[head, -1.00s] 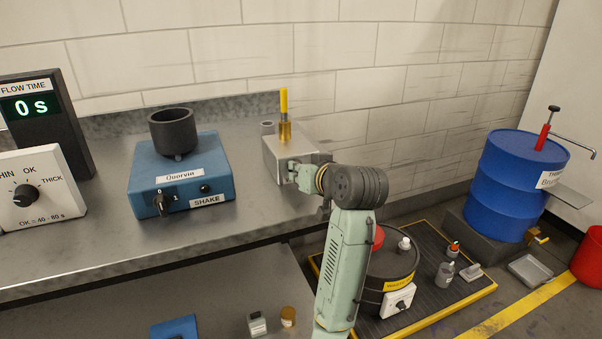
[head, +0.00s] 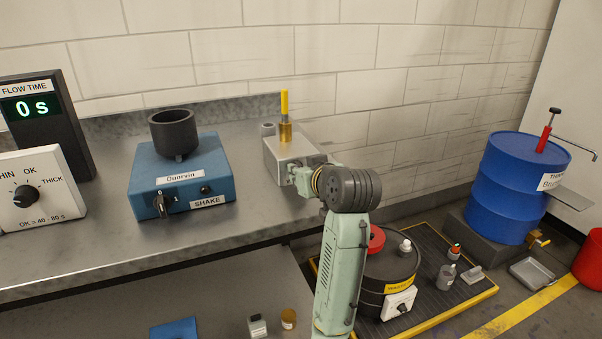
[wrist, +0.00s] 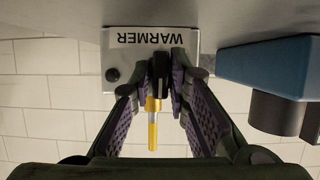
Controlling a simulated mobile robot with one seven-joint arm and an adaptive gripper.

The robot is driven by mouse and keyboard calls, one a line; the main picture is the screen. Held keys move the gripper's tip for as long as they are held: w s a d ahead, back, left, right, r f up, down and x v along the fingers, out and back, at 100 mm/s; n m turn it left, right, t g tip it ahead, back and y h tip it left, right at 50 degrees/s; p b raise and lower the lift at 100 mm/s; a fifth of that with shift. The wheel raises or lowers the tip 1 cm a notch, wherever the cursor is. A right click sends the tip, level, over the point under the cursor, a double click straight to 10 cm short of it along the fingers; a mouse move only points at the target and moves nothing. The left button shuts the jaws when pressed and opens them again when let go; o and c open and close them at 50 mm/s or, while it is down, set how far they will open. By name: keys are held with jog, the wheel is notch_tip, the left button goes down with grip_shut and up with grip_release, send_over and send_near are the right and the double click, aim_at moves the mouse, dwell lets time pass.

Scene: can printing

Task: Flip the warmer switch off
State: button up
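The warmer is a small grey metal box (head: 291,158) at the right end of the bench. In the wrist view its face (wrist: 125,62) shows upside down with the label WARMER. A black switch lever (wrist: 160,72) stands out from this face. My gripper (wrist: 162,70) is at the face with one finger on each side of the lever. The fingers look apart and very close to the lever; contact cannot be made out. In the head view my gripper (head: 300,178) is mostly hidden by my wrist.
A brass piece with a yellow handle (head: 285,104) stands on the warmer, also seen in the wrist view (wrist: 153,125). A blue shaker (head: 180,177) with a dark cup (head: 173,130) stands to the left. A drum (head: 390,275) and a blue barrel (head: 505,185) stand right of the bench.

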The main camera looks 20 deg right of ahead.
jog(key=shift+o, duration=1.4)
jog(key=v, duration=1.2)
